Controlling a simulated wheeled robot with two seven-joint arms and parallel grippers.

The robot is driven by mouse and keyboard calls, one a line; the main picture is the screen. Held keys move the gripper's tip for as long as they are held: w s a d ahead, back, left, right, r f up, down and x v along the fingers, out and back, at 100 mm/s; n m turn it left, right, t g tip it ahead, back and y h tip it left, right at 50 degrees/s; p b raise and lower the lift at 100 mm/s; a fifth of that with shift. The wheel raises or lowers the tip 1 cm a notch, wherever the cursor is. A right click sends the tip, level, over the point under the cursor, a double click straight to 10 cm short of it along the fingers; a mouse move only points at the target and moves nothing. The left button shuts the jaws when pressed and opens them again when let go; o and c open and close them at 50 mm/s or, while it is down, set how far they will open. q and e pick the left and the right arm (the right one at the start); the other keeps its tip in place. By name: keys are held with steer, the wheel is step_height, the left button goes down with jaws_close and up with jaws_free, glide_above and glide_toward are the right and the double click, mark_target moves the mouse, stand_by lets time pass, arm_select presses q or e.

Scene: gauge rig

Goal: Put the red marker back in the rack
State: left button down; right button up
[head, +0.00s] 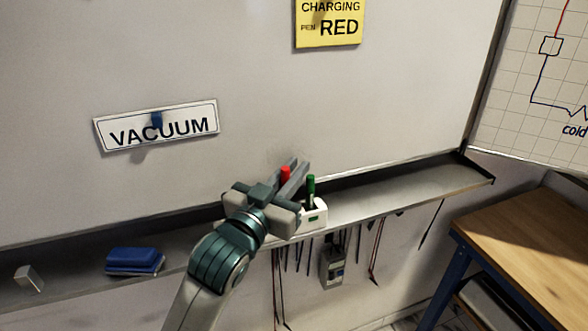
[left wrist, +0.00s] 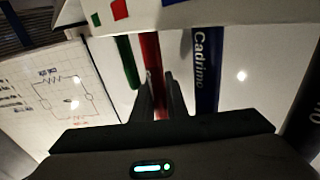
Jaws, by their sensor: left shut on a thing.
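The red marker (head: 285,174) stands roughly upright between the fingers of my left gripper (head: 292,178), which is shut on it. The white rack (head: 315,217) sits on the tray ledge just below, partly hidden by the gripper. A green marker (head: 311,187) stands in the rack to the right of the red one. In the left wrist view the red marker (left wrist: 151,62) runs from the fingertips up to the edge of the rack (left wrist: 180,14), beside the green marker (left wrist: 127,62). I cannot tell how deep its lower end sits. My right gripper is not in view.
A blue eraser (head: 134,261) and a small pale block (head: 29,279) lie on the ledge (head: 400,189) at left. Leads and a grey meter (head: 333,265) hang below it. A wooden bench (head: 530,240) stands at right. The ledge right of the rack is clear.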

arm_select(q)
steer(key=shift+f, duration=0.25)
steer(key=c, duration=1.5)
jaws_free()
steer(key=o, duration=0.4)
steer(key=shift+s+d+r, duration=0.1)
steer(key=shift+d, duration=0.05)
steer(key=shift+c, duration=0.3)
steer(key=shift+a, duration=0.2)
steer(key=shift+c, duration=0.9)
steer(key=shift+r, duration=0.15)
